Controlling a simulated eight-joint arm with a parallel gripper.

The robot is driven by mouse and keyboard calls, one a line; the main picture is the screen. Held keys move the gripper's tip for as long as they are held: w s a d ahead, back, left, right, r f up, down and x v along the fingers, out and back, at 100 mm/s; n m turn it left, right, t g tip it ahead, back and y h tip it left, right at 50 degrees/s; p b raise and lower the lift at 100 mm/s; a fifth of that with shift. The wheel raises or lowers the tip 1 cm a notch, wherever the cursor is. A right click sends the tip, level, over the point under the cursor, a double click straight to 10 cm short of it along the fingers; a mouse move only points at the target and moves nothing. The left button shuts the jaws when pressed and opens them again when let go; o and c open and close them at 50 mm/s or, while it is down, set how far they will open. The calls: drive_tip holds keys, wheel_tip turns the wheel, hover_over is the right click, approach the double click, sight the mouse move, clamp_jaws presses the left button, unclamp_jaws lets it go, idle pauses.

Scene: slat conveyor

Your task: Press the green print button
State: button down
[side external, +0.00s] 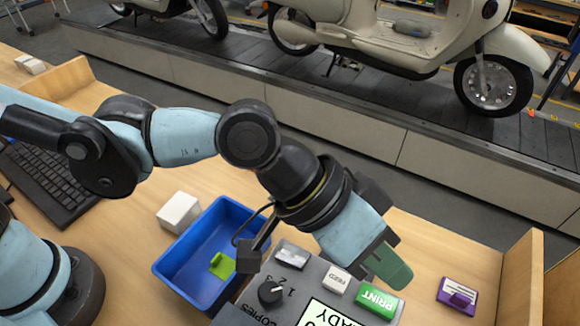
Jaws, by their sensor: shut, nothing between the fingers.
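The green print button (378,300) is on the top of a grey control panel (262,314), near its right end, with its label facing away from the camera's upright. My gripper (397,276) comes down from the upper left, with its green fingers shut and nothing held. The fingertips are just above the button's far edge in the picture. I cannot tell whether they touch it. The button's front face shows clearly.
A white FEED button (337,280), a grey switch (291,255), a black copies knob (270,291) and a display (325,314) share the panel. A blue bin (172,271) with a green piece (222,265) stands left. A purple-and-white block (457,294) lies right.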

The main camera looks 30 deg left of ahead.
sight(370, 296)
drive_tip(key=shift+f, duration=2.1)
drive_tip(key=shift+f, duration=0.1)
idle(0.4)
drive_tip(key=shift+f, duration=0.3)
drive_tip(key=shift+f, duration=0.45)
idle(0.6)
idle(0.4)
drive_tip(key=shift+r, duration=3.4)
